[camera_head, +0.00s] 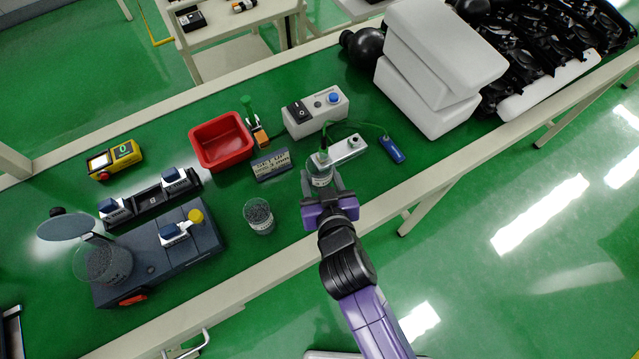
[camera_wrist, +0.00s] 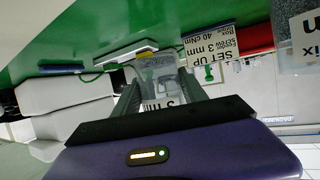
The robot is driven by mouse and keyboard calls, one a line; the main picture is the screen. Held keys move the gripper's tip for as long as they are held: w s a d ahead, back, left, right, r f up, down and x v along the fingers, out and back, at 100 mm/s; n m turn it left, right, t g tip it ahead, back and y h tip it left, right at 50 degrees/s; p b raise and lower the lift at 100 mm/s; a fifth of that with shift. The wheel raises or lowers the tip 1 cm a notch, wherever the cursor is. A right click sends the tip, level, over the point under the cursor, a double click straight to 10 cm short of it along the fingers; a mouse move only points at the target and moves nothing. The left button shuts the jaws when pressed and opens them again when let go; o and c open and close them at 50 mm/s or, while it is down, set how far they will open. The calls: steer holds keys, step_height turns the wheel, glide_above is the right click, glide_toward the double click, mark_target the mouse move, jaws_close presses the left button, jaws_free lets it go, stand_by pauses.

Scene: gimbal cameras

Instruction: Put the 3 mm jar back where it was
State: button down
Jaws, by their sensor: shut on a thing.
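The 3 mm jar (camera_head: 320,175) is a clear jar with a white label. My gripper (camera_head: 321,184) is shut on it, near the front edge of the green-topped bench. In the wrist view, which looks upside down, the jar (camera_wrist: 160,72) sits between the two fingers (camera_wrist: 160,88) and "3 m" shows on its label. A dark sign (camera_head: 271,164) stands just left of the jar; in the wrist view the sign (camera_wrist: 211,43) reads "SET UP", "3 mm" and "40 cNm". I cannot tell whether the jar touches the bench.
A second jar (camera_head: 258,216) of dark pieces stands left of my gripper. A silver block (camera_head: 346,150) with a green cable and a grey control box (camera_head: 316,112) lie behind. A red bin (camera_head: 220,141) is further left.

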mark_target(319, 186)
steer(key=shift+f, duration=2.15)
steer(key=shift+b, duration=0.3)
steer(key=shift+f, duration=0.2)
steer(key=c, duration=0.6)
jaws_free()
steer(key=shift+r, duration=0.25)
steer(key=v, duration=1.2)
steer(key=shift+f+b, duration=0.1)
steer(key=shift+b, duration=0.3)
